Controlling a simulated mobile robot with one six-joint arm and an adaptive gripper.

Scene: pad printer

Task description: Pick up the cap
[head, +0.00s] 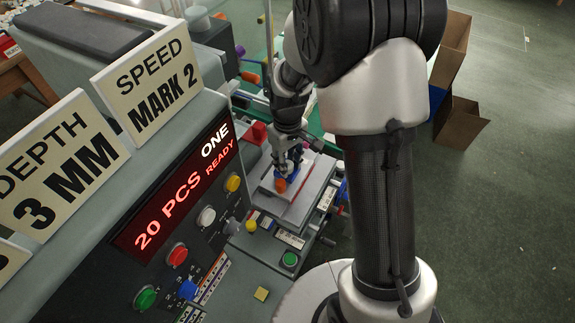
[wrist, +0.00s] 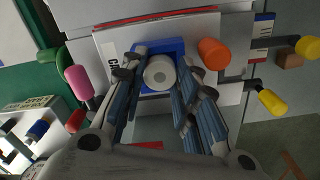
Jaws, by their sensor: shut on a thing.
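The cap (wrist: 160,73) is a round, pale grey-white piece with a small dark centre, seen end-on in the wrist view. My gripper (wrist: 158,82) is shut on it, with one blue-grey finger on each side. A blue holder (wrist: 176,46) lies right behind the cap; I cannot tell whether the cap still touches it. In the head view my gripper (head: 290,165) is over the grey plate of the machine, and the cap cannot be made out there.
An orange knob (wrist: 213,53) stands close to the right of the fingers. A pink handle (wrist: 78,82) is to the left, and a yellow handle (wrist: 271,102) to the right. The printer panel (head: 175,190) with buttons and signs fills the head view's left. Open cardboard boxes (head: 458,125) stand on the floor.

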